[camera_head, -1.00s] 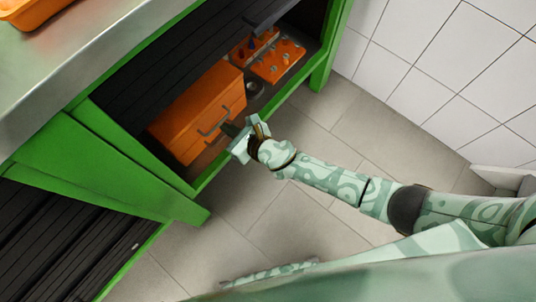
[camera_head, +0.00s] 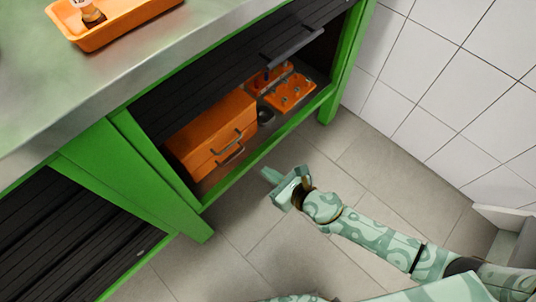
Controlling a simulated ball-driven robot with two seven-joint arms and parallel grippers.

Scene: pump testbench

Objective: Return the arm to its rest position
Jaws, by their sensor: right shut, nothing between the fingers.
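My right arm comes in from the lower right. Its gripper (camera_head: 272,178) is shut and empty, held over the grey tiled floor, in front of and apart from the green bench (camera_head: 185,205). My left gripper is not in view.
The bench's open compartment holds an orange drawer box (camera_head: 207,125) with two handles and an orange rack (camera_head: 292,91). A dark shutter with a handle (camera_head: 293,45) hangs partly over it. An orange tray (camera_head: 130,27) sits on the metal top. White tiled wall (camera_head: 450,75) at right; floor is clear.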

